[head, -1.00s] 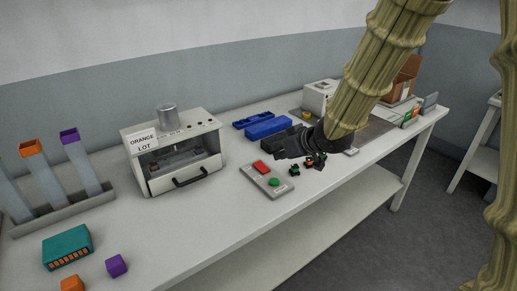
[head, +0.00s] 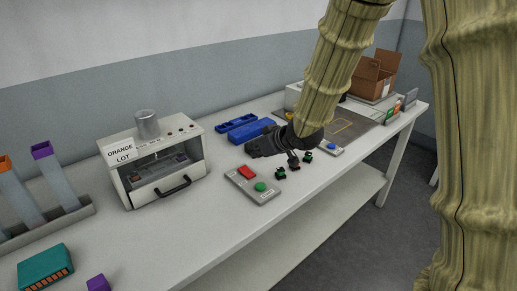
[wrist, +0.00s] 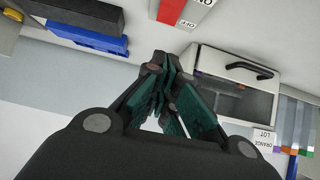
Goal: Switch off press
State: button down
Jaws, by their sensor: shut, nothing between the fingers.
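The press (head: 160,165) is a white box with an "ORANGE LOT" label, a grey cylinder on top and a black front handle. It also shows in the wrist view (wrist: 240,58), right of the fingers. A grey control panel (head: 253,195) lies right of it on the table, with a red switch (head: 246,171) and a green button (head: 260,187). In the wrist view, the red switch (wrist: 172,10) shows at the top edge beside "ON" and "OFF" lettering. My gripper (head: 251,149) is shut and empty, apart from the panel and behind it in the head view.
Blue trays (head: 250,131) lie behind my gripper. A grey box with a blue button (head: 332,147) and an open carton (head: 370,75) stand farther right. A teal box (head: 45,268) is front left.

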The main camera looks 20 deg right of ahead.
send_over(245, 171)
notch_tip(245, 171, down, 6)
jog(key=shift+d+r, duration=0.1)
jog(key=shift+w+f+p, duration=0.1)
jog(key=shift+f+p, duration=0.2)
jog(key=shift+f, duration=0.9)
